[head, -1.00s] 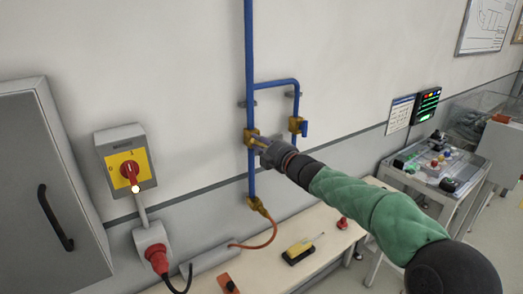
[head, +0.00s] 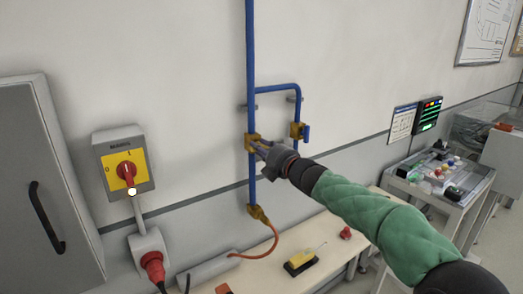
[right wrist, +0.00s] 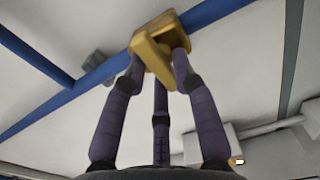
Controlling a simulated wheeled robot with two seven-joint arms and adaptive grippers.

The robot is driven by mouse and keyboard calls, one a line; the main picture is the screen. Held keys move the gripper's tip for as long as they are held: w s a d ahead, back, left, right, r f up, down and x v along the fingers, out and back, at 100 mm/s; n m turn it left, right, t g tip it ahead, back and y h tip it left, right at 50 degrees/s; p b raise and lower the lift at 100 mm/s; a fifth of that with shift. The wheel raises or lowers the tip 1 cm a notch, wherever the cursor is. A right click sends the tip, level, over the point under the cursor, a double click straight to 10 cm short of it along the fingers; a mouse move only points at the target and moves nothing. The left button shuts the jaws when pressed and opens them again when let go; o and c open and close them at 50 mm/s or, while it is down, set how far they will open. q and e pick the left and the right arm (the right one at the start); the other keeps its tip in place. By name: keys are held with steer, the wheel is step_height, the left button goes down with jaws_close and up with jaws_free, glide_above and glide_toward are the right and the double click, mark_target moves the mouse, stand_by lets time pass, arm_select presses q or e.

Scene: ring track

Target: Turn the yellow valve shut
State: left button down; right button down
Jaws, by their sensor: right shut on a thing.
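The yellow valve (head: 251,142) sits on the vertical blue pipe on the wall. My right gripper (head: 263,148) reaches it from the lower right and is shut on its handle. In the right wrist view the yellow handle (right wrist: 150,54) lies between the purple-grey fingers of the gripper (right wrist: 160,67), with the valve body against the blue pipe behind it. The fingers hide part of the handle, and its exact angle to the pipe is hard to tell. My left gripper is not in view.
A second valve with a blue handle (head: 304,132) is on the side branch close by. An orange hose (head: 270,244) hangs below to the bench (head: 331,233). A red rotary switch (head: 126,172) and a grey cabinet (head: 40,190) are left. Open wall surrounds the pipe.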

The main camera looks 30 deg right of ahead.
steer(key=shift+r, duration=0.2)
steer(key=c, duration=1.1)
jaws_free()
steer(key=shift+o, duration=0.2)
steer(key=shift+f, duration=0.1)
steer(key=s, duration=1.2)
steer(key=shift+d, duration=0.45)
